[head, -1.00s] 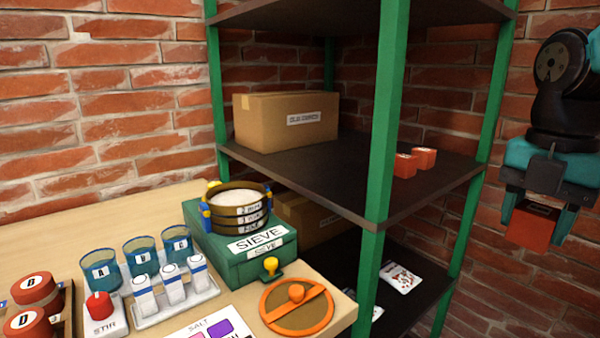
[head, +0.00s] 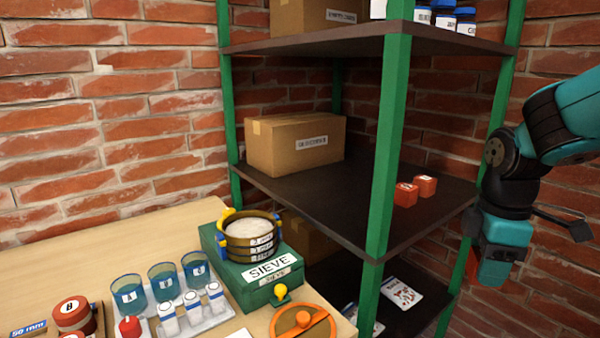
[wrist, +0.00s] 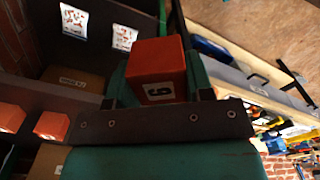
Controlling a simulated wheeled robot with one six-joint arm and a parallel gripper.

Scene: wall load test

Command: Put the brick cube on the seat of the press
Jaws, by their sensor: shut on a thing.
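A brick-red cube (wrist: 158,68) with a white numbered label is between the jaws of my gripper (wrist: 160,60) in the wrist view. The gripper is shut on it. In the head view my gripper (head: 492,262) hangs at the right, in front of the brick wall and beside the shelf rack, with the red cube (head: 493,272) low in its jaws and partly hidden. I cannot make out the press or its seat in either view.
A green-posted rack (head: 388,150) stands in the middle, with two red cubes (head: 405,194) and a carton (head: 295,144) on its middle shelf. A wooden bench (head: 120,240) at left holds a sieve stack (head: 250,238), blue cups and an orange disc (head: 303,325).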

